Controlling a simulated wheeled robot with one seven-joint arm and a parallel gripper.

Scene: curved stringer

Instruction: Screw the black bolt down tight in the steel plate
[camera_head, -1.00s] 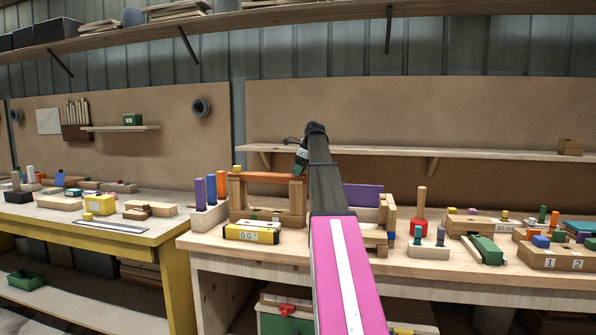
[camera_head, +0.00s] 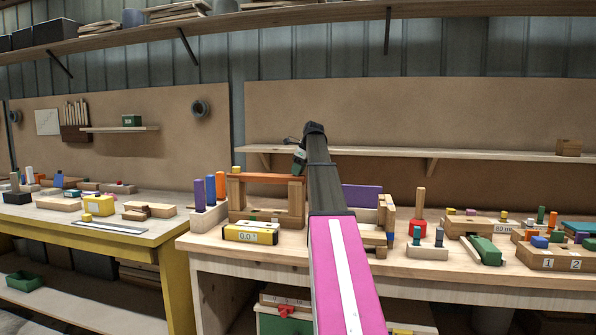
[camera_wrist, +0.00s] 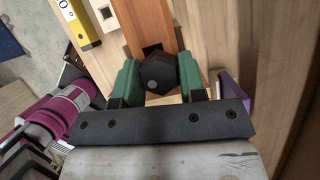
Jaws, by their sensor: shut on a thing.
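The black bolt (camera_wrist: 157,74) shows its dark hexagonal head in the wrist view. My gripper (camera_wrist: 159,70) has its two green fingers shut on this head, one on each side. The head is over the end of an orange-brown bar (camera_wrist: 145,22), with a dark square opening beside it. The bolt's shank and its seat are hidden under the head. I cannot make out a surface that is clearly steel. In the head view my gripper (camera_head: 300,160) is at the right end of the orange bar (camera_head: 265,178), which lies across wooden uprights. The bolt is not visible there.
A yellow box marked 0.0 (camera_head: 250,233) stands in front of the uprights. Purple, blue and orange pegs in a block (camera_head: 209,215) stand to the left. A purple board (camera_head: 362,196) stands close on the right. A shelf (camera_head: 450,155) runs behind.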

